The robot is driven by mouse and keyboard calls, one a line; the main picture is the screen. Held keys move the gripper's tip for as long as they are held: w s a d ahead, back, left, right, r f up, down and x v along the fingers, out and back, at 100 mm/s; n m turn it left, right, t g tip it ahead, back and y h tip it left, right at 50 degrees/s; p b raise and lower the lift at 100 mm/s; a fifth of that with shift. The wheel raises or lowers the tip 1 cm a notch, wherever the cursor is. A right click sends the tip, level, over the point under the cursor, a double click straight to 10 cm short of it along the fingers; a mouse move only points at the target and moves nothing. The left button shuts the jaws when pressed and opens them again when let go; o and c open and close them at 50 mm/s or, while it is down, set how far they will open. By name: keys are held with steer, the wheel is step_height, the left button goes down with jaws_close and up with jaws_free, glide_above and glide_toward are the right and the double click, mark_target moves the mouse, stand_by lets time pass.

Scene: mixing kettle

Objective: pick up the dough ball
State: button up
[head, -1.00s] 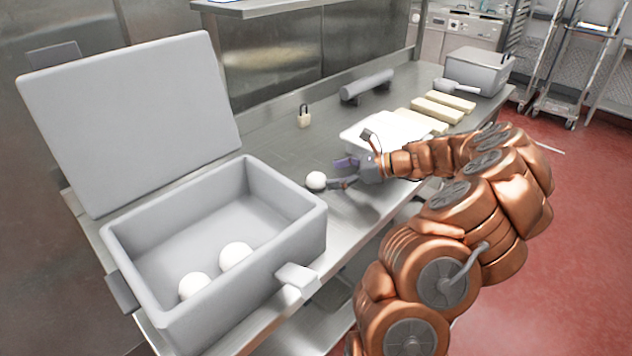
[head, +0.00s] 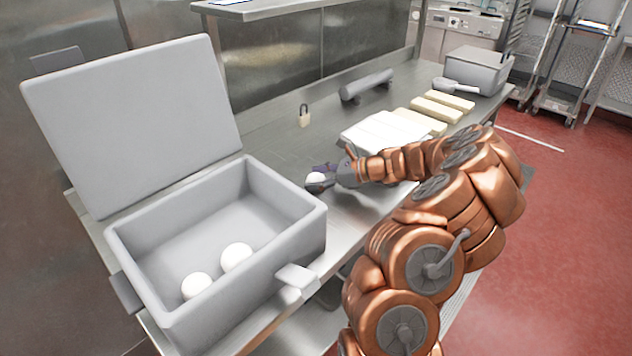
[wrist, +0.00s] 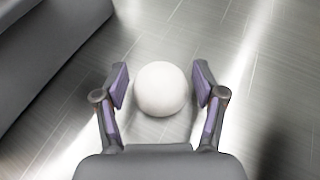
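A white dough ball (head: 315,180) rests on the steel counter just right of the grey bin. In the wrist view the dough ball (wrist: 161,89) lies between the two purple-padded fingers of my gripper (wrist: 161,88). A small gap shows on each side, so the gripper is open around it. In the head view my gripper (head: 322,178) reaches the ball from the right and partly covers it. Two more dough balls, one (head: 236,257) and another (head: 197,287), lie inside the bin.
The open grey bin (head: 215,310) stands at the left with its lid (head: 130,125) raised. A padlock (head: 304,117), a grey roller (head: 367,85), white slabs (head: 385,130), pale yellow blocks (head: 440,108) and a grey container (head: 478,72) are farther back on the counter.

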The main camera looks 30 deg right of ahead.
steer(key=c, duration=0.8)
